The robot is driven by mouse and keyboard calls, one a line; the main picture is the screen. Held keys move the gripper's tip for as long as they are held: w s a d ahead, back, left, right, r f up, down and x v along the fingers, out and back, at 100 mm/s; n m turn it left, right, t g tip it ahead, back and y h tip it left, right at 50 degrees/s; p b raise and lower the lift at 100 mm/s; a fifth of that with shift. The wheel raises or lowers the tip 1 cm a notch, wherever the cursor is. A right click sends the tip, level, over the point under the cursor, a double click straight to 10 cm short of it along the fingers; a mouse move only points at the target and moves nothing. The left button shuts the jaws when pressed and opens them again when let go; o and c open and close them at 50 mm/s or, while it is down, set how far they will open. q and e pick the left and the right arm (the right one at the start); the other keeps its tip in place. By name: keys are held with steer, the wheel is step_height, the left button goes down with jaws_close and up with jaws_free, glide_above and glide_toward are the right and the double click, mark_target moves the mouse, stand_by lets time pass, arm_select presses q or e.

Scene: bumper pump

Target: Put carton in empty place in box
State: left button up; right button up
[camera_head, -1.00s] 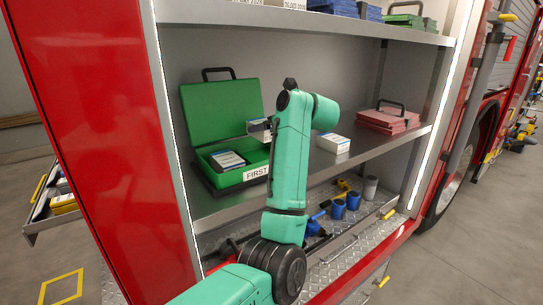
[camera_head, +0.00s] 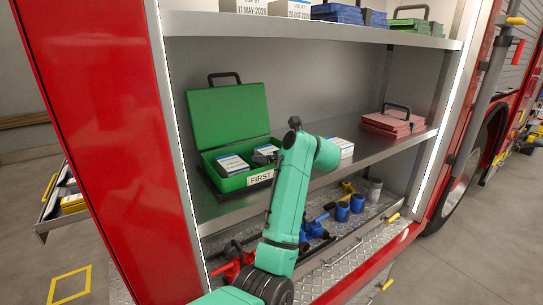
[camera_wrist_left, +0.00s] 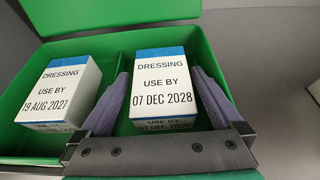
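The green first aid box (camera_head: 226,119) stands on the middle shelf with its lid up. One white dressing carton with a blue edge (camera_head: 232,164) sits in its left compartment; it also shows in the left wrist view (camera_wrist_left: 62,92). A second carton, marked 07 DEC 2028 (camera_wrist_left: 164,88), is in the right compartment and shows partly in the head view (camera_head: 266,150). My left gripper (camera_wrist_left: 160,72) is over the box with a finger on each side of this carton. Narrow gaps show beside it, so the fingers look open. My right gripper is out of view.
Another white carton (camera_head: 344,147) stands on the shelf right of the box, partly behind my arm. Pink cases (camera_head: 392,122) lie further right. The upper shelf (camera_head: 300,29) overhangs. Blue fittings (camera_head: 342,211) stand below.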

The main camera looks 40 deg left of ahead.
arm_select(q)
steer(key=shift+r, duration=0.3)
steer(key=d+b, duration=0.2)
steer(key=d, duration=0.1)
steer(key=shift+s+d+r, duration=0.1)
steer(key=shift+s+r, duration=0.1)
steer(key=shift+s, duration=0.15)
steer(key=b+v, duration=0.2)
steer(key=v, duration=0.6)
steer(key=shift+r+b, duration=0.2)
steer(key=shift+b, duration=0.1)
steer(key=shift+s+d+r, duration=0.1)
steer(key=shift+d+r, duration=0.1)
steer(key=shift+d, duration=0.1)
